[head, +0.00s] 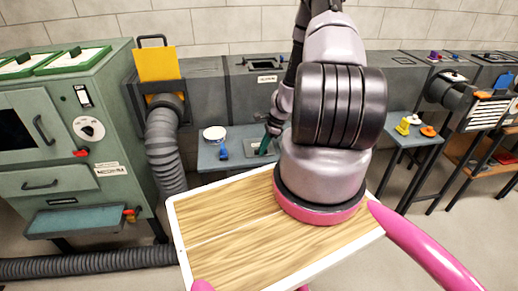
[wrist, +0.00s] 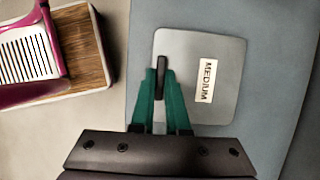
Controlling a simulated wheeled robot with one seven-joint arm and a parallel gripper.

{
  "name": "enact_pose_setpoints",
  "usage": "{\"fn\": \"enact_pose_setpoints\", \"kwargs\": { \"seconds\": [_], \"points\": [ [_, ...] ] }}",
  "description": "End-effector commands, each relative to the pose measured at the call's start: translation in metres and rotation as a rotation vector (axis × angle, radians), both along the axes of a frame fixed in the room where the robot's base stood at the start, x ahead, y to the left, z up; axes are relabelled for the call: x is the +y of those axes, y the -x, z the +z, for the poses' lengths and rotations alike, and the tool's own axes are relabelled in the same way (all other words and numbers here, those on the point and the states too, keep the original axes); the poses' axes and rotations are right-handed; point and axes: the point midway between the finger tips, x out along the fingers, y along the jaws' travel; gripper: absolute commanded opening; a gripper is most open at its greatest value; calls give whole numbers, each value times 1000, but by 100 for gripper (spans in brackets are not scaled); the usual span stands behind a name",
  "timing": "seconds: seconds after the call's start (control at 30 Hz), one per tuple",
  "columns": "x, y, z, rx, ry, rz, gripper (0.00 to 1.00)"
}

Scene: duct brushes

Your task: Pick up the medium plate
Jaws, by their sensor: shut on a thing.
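The medium plate (wrist: 222,107) is a grey, round-cornered square with a white "MEDIUM" label (wrist: 206,81) and a black upright handle. In the wrist view it is over a blue-grey surface; whether it touches that surface I cannot tell. My gripper (wrist: 161,84) has green fingers on either side of the black handle and is shut on it. In the head view my gripper (head: 266,143) is at the small blue-grey table (head: 240,162), and the plate there is too small or hidden to make out.
My arm and my wooden tray block much of the head view. A white round item (head: 214,133) and a blue item (head: 222,153) sit left of my gripper. A grey duct (head: 215,88) runs behind. A green cabinet (head: 50,150) and flexible hose (head: 165,150) stand left.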

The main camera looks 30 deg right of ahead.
Motion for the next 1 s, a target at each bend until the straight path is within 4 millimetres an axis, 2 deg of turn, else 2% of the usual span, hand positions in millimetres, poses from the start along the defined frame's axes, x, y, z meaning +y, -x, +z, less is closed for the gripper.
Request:
{"fn": "enact_pose_setpoints", "kwargs": {
  "seconds": [0.23, 0.37, 0.47, 0.7, 1.0],
  "points": [
    [0, 0, 2, -1, 0, 1, 0],
    [0, -1, 10, -1, 2, 2, 0],
    [0, -1, 25, -3, 2, 3, 0],
    [0, -1, 72, -4, 3, 3, 0],
    [0, 0, 106, -1, 1, 1, 0]
  ]
}}
